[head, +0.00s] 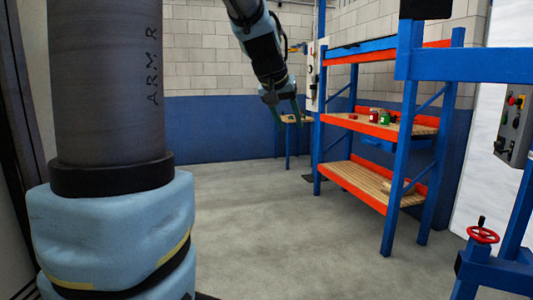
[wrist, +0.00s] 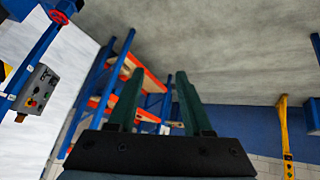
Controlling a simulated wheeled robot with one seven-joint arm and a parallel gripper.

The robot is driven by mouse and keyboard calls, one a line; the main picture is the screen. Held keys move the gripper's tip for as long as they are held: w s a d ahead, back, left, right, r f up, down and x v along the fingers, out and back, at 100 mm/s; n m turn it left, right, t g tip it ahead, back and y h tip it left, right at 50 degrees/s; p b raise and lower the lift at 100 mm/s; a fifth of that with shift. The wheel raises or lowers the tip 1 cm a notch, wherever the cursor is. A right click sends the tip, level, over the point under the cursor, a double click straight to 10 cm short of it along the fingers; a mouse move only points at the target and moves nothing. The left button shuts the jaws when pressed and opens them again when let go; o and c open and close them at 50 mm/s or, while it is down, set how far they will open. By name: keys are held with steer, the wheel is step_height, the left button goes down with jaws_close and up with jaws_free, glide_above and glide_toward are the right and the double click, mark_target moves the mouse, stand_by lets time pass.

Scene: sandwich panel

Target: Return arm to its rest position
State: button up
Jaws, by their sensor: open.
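My gripper (head: 287,111) hangs at the end of my arm in the upper middle of the head view, pointing down, with its fingers apart and nothing between them. The wrist view shows its two green fingers (wrist: 157,102) spread wide, with only the shelf, floor and wall behind them. My arm's large grey and light-blue links fill the left of the head view.
A blue and orange shelf rack (head: 384,133) stands right of centre, with small red and green items on its middle shelf. A small table (head: 296,119) is behind my gripper. A control box (head: 516,128) and a red handwheel (head: 482,235) are at right. The floor (head: 270,225) is clear.

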steer(key=s+a+f+g+y, duration=0.1)
steer(key=s+a+f, duration=0.3)
steer(key=s+f, duration=0.2)
steer(key=s+a+f+n+g+y, duration=0.1)
steer(key=s+a+f, duration=0.3)
steer(key=f, duration=0.5)
steer(key=s+a+f+g+y+p, duration=0.1)
steer(key=s+a+f, duration=0.3)
steer(key=s+f, duration=0.4)
steer(key=shift+a+n+g+y, duration=0.2)
steer(key=shift+n+g+y, duration=0.15)
steer(key=shift+g, duration=0.55)
steer(key=shift+s+d, duration=0.1)
